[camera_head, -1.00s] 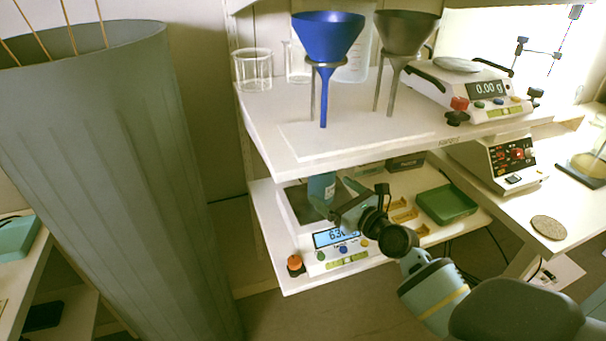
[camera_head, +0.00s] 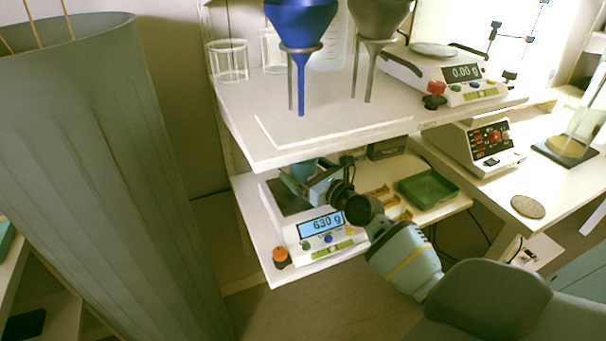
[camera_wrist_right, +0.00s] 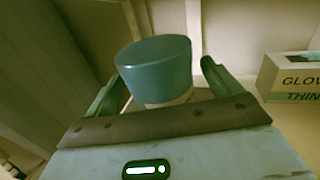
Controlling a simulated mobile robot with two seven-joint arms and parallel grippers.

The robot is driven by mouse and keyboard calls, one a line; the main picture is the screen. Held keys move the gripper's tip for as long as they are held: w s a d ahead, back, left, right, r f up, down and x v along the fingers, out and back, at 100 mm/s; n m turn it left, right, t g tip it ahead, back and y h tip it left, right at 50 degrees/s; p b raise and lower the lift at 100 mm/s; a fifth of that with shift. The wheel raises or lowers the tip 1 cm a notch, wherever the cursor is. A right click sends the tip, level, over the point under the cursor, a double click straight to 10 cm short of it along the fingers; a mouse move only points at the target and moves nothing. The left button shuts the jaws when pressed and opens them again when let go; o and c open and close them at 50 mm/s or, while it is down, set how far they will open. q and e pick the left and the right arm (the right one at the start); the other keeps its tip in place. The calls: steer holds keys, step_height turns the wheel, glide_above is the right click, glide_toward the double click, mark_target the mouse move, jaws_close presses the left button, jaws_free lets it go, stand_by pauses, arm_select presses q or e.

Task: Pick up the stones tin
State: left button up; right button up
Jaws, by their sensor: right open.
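No label shows. In the right wrist view the teal lid (camera_wrist_right: 153,62) sits between the two fingers, above a pale body. My right gripper (camera_head: 298,182) is open around the tin, one finger on each side. A gap shows beside the right finger; contact on the left cannot be told. My left gripper is not in view.
The upper shelf (camera_head: 262,152) overhangs the tin, with a blue funnel (camera_head: 300,18) on a stand near its front. A green tray (camera_head: 427,188) lies right on the lower shelf. A glove box (camera_wrist_right: 288,80) stands right of the gripper. A large grey bin (camera_head: 95,180) fills the left.

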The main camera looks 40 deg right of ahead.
steer(key=shift+w, duration=1.2)
steer(key=c, duration=1.4)
steer(key=shift+r, duration=0.1)
steer(key=shift+c, duration=1.4)
steer(key=shift+r, duration=0.45)
steer(key=r+p, duration=0.2)
steer(key=r, duration=0.1)
steer(key=shift+s+a, duration=0.1)
steer(key=shift+s, duration=0.1)
steer(key=s+a+r+p, duration=0.1)
steer(key=s+a+p, duration=0.1)
steer(key=s, duration=1.3)
steer(key=shift+s, duration=0.25)
